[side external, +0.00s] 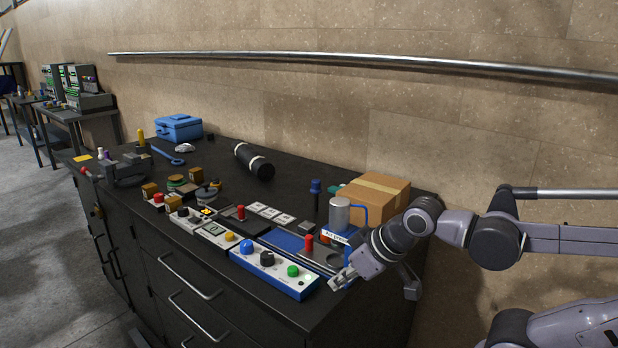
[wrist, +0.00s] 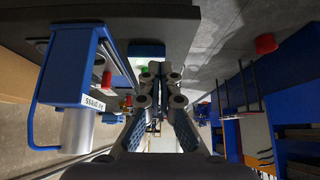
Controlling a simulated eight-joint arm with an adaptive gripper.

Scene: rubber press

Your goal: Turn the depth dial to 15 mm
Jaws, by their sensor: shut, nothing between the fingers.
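A white-and-blue control panel (side external: 262,275) lies at the table's front edge in the side view. It carries a blue knob (side external: 246,246), a black knob (side external: 267,258) and a green button (side external: 292,271). No depth marking is readable, so I cannot tell which one is the depth dial. My gripper (side external: 336,283) is shut and empty, just right of the panel's right end and apart from the knobs. In the wrist view my gripper (wrist: 157,70) points toward the panel's blue end (wrist: 147,48), with a bit of the green button beside the fingers. The fingers hide the other knobs there.
A press with a grey cylinder (side external: 340,214) and blue frame stands behind my gripper. A red knob (side external: 309,241) stands upright left of it. A cardboard box (side external: 371,199) sits at the back right. Small panels with buttons crowd the left. The table's front edge is close.

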